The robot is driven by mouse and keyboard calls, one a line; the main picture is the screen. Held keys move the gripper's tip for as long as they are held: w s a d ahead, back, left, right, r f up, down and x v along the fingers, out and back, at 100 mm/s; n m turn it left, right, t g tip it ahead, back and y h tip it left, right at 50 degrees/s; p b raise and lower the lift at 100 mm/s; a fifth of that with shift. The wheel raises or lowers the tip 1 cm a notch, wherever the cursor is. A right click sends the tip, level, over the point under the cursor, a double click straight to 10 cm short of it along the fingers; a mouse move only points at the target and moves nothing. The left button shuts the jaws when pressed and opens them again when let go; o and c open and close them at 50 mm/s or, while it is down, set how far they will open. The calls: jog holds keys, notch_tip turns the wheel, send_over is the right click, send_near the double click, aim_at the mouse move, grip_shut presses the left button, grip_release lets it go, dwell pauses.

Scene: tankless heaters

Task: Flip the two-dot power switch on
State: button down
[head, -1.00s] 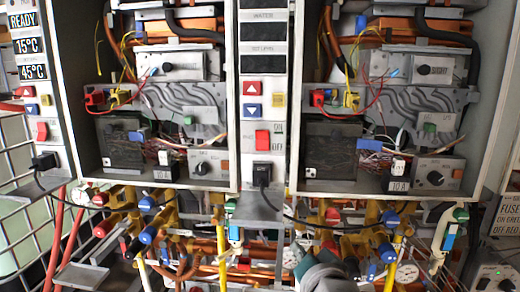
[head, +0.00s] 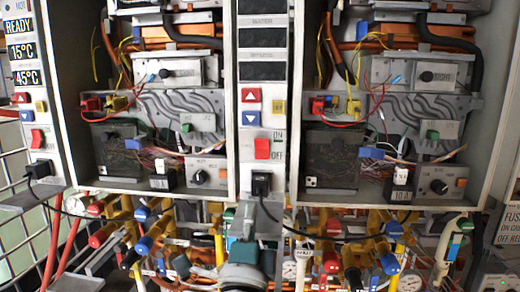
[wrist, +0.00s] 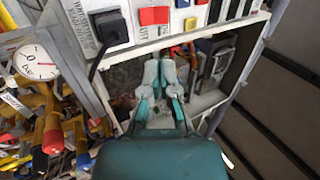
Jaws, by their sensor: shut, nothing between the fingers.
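A red rocker switch (head: 262,148) sits on the white centre panel, beside ON and OFF lettering. A second red rocker switch (head: 37,138) is on the left panel. I cannot make out two dots on either, or their positions clearly. My teal and grey gripper (head: 248,212) is below the centre panel, under the black plug (head: 262,184), and apart from the red switch. In the wrist view my gripper (wrist: 160,66) is shut and empty. A red switch (wrist: 154,15) and a black plug (wrist: 110,27) show at the top of the wrist view.
Red and blue arrow buttons (head: 250,106) and a yellow button (head: 279,107) sit above the centre switch. Open heater cabinets with wires and knobs (head: 439,187) flank the panel. Pipes and coloured valves (head: 145,245) crowd the space below. A black cable (head: 320,238) runs from the plug.

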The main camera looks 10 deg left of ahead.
jog(key=shift+r+m, duration=0.15)
jog(key=shift+m, duration=0.25)
send_near(261, 143)
jog(key=x, duration=0.7)
jog(key=shift+w+a+r, duration=0.1)
jog(key=shift+w+r, duration=0.05)
jog(key=shift+w, duration=0.2)
jog(key=shift+r, duration=0.1)
jog(key=shift+w+r+g, duration=0.2)
jog(key=shift+r+g, duration=0.05)
jog(key=shift+g, duration=0.05)
jog(key=shift+f, duration=0.1)
